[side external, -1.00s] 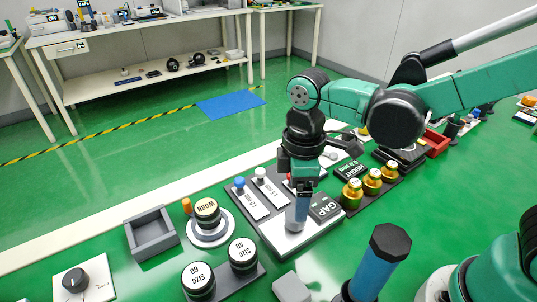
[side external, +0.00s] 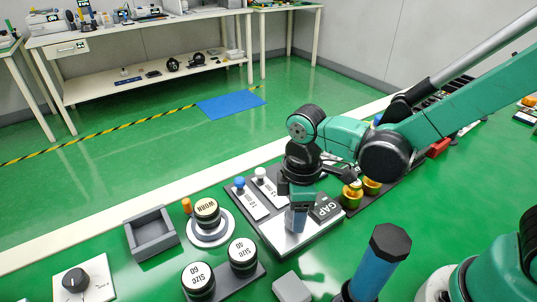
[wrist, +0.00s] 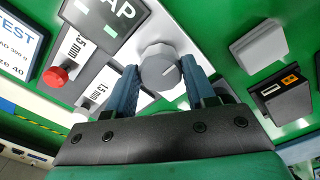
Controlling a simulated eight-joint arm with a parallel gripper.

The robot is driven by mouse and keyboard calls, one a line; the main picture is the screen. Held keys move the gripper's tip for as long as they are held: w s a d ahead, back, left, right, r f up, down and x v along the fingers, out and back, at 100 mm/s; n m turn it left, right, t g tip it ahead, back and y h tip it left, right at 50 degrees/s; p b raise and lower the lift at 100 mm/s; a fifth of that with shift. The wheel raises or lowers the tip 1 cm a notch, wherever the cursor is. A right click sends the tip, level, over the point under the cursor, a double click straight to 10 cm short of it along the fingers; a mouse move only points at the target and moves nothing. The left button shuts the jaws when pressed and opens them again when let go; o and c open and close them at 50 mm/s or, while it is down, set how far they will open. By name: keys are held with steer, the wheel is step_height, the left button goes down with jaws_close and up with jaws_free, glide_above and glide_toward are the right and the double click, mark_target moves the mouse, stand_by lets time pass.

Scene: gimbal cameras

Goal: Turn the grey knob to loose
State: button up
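The grey knob (wrist: 160,68) is a faceted round knob with a pale pointer line on its top. In the wrist view it stands on a silver-white plate, which also shows in the side view (side external: 275,234). My gripper (wrist: 159,64) is pointed down at it, with one blue finger on each side. The fingers look open, with a small gap at the left of the knob; contact on the right is unclear. In the side view my gripper (side external: 298,224) hides the knob. No "loose" marking is readable.
A dark GAP block (side external: 327,207) stands close beside my gripper. Gold-topped cylinders (side external: 351,195) stand to the right. A dark knob on a white plate (side external: 100,270) is far left.

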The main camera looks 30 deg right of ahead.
jaws_close()
steer(key=shift+m, duration=0.3)
steer(key=m, duration=0.8)
steer(key=shift+m, duration=0.3)
steer(key=m, duration=0.4)
steer(key=shift+a, duration=0.1)
steer(key=shift+m, duration=2.2)
